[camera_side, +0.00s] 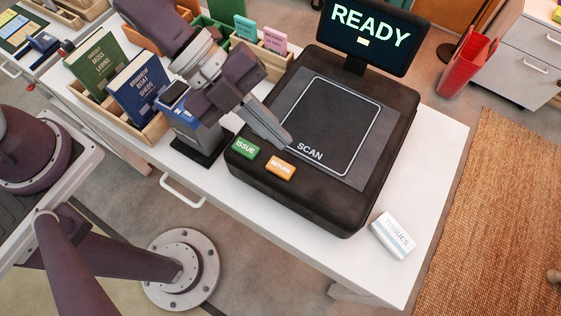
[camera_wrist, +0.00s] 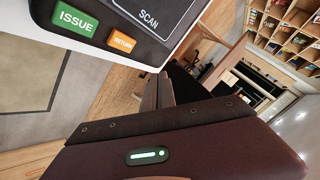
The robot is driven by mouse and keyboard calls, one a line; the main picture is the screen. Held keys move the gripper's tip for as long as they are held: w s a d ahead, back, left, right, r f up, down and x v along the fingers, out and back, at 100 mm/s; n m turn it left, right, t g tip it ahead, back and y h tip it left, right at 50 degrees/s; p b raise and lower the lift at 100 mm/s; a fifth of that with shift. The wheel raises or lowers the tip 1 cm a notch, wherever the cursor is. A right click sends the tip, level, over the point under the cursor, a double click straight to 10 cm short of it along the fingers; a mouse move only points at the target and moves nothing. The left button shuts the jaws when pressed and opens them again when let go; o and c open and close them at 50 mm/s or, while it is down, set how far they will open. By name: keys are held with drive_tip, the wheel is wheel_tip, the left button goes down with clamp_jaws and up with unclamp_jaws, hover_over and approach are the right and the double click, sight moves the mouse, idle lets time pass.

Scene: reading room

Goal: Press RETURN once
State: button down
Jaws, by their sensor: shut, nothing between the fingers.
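The orange RETURN button (camera_side: 281,169) is on the front edge of the black scanner unit (camera_side: 318,208). The green ISSUE button (camera_side: 245,148) is beside it on the left. My gripper (camera_side: 287,141) is shut and empty. In the side view its tips appear just behind RETURN, over the front left of the scanner, apart from the button. In the wrist view RETURN (camera_wrist: 121,40) and ISSUE (camera_wrist: 76,19) both show in full, up and left of my fingertips (camera_wrist: 159,78). The screen (camera_side: 368,33) reads READY.
A wooden tray (camera_side: 154,131) of upright books and a small dark device (camera_side: 203,140) stand left of the scanner. A tissue pack (camera_side: 393,235) lies at the white desk's right front. A red bin (camera_side: 468,66) stands on the floor behind. The desk's front strip is clear.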

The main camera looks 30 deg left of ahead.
sight(275, 164)
wheel_tip(275, 164, down, 8)
drive_tip(key=shift+r, duration=0.1)
idle(2.2)
drive_tip(key=shift+f, duration=0.4)
drive_tip(key=shift+f, duration=0.5)
idle(0.4)
idle(0.4)
drive_tip(key=shift+r, duration=0.9)
drive_tip(key=shift+r, duration=2.55)
